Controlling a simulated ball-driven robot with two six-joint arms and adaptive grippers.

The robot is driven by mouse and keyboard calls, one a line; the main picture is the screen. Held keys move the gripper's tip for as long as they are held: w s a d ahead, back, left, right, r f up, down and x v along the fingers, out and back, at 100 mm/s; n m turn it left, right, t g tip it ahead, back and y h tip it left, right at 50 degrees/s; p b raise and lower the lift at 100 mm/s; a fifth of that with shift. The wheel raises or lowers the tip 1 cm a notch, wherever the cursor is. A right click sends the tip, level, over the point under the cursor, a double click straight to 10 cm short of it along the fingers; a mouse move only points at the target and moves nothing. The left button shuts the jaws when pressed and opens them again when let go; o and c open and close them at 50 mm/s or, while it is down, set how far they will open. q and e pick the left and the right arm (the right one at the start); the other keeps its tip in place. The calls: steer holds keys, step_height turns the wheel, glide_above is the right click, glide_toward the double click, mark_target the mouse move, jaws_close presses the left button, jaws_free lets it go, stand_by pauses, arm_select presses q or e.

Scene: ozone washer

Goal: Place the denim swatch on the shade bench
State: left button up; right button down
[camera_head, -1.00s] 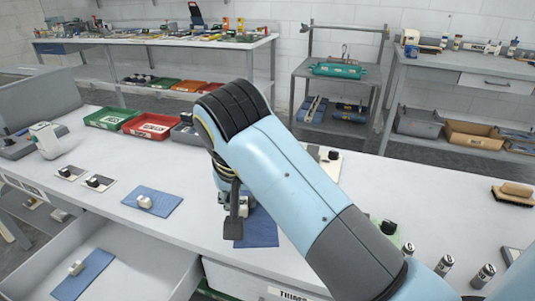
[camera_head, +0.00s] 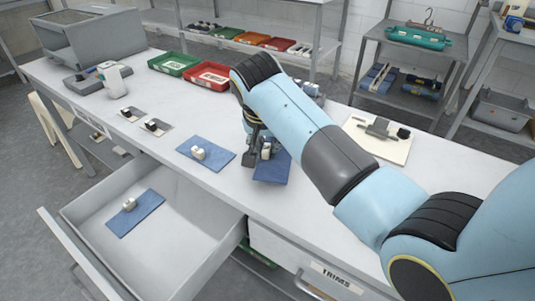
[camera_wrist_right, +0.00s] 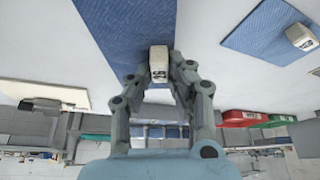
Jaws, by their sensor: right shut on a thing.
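My right gripper (camera_head: 261,152) is shut on a pale block-shaped grip fixed to a blue denim swatch (camera_head: 271,170). The wrist view shows the fingers (camera_wrist_right: 160,68) on both sides of the labelled grip, with the swatch (camera_wrist_right: 125,25) spreading out from it. I cannot tell whether this swatch touches the white bench top (camera_head: 330,190) or hangs just above it. A second denim swatch (camera_head: 215,160) with a pale grip lies flat to its left on the bench. A third swatch (camera_head: 146,216) with a grip lies in the open drawer. My left gripper is not in view.
The open drawer (camera_head: 180,255) juts out below the bench front. Green (camera_head: 174,63) and red (camera_head: 208,75) trays stand along the back. Dark knobs on small plates (camera_head: 152,127) sit at left, and a pale board (camera_head: 385,138) lies at right.

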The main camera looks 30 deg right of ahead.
mark_target(266, 150)
step_height(266, 150, down, 3)
steer(key=shift+r, duration=0.1)
steer(key=shift+s+f, duration=0.1)
steer(key=shift+f, duration=0.2)
steer(key=c, duration=1.2)
jaws_free()
steer(key=shift+c, duration=0.2)
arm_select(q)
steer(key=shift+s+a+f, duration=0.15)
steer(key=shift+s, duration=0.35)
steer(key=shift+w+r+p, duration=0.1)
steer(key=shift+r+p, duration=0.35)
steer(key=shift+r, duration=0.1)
arm_select(e)
steer(key=v, duration=1.2)
steer(key=shift+r, duration=0.25)
